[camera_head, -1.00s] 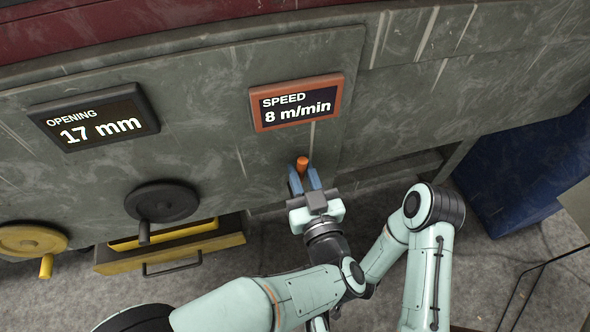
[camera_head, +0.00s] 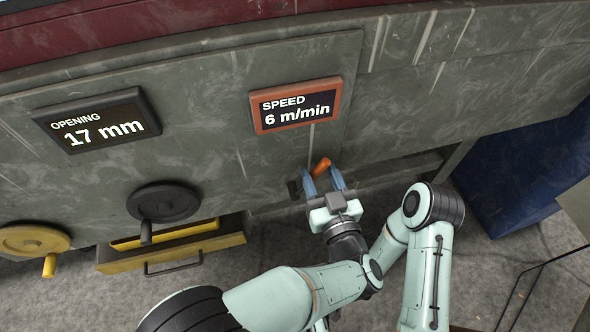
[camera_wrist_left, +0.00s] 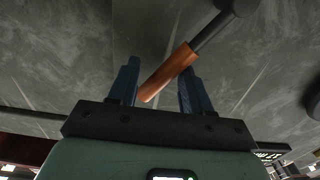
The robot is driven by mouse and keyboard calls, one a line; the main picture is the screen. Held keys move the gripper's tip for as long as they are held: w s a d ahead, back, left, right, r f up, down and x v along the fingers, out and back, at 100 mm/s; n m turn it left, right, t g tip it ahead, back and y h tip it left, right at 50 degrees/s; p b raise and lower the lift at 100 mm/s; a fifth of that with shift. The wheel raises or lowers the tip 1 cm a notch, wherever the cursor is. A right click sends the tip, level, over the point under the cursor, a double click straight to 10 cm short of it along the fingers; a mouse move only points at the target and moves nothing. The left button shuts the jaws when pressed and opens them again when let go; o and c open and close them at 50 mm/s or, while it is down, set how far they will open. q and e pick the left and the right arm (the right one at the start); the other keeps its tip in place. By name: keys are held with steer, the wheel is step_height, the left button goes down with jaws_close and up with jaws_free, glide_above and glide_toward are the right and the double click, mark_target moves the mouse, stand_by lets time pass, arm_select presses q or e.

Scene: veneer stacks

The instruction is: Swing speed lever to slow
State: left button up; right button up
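The speed lever has an orange handle (camera_head: 321,167) and stands tilted to the right below the speed display (camera_head: 296,104), which reads 6 m/min. My left gripper (camera_head: 324,180) is at the lever, with its blue fingers on either side of the handle. In the left wrist view the orange handle (camera_wrist_left: 169,72) slants between the two fingers (camera_wrist_left: 158,88), on a dark shaft. There the fingers stand apart, with a gap showing beside the handle's lower end; the handle's upper part is close to the right finger. My right gripper is not in view.
An opening display (camera_head: 97,120) reads 17 mm at the left. A black handwheel (camera_head: 164,202) and a yellow handwheel (camera_head: 33,240) sit below it, beside a yellow drawer (camera_head: 170,247). A dark blue box (camera_head: 515,170) stands at the right.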

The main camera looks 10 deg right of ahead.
arm_select(q)
steer(key=s+p, duration=0.2)
steer(key=s, duration=0.4)
steer(key=shift+s+d, duration=0.15)
steer(key=shift+s, duration=0.25)
stand_by(0.3)
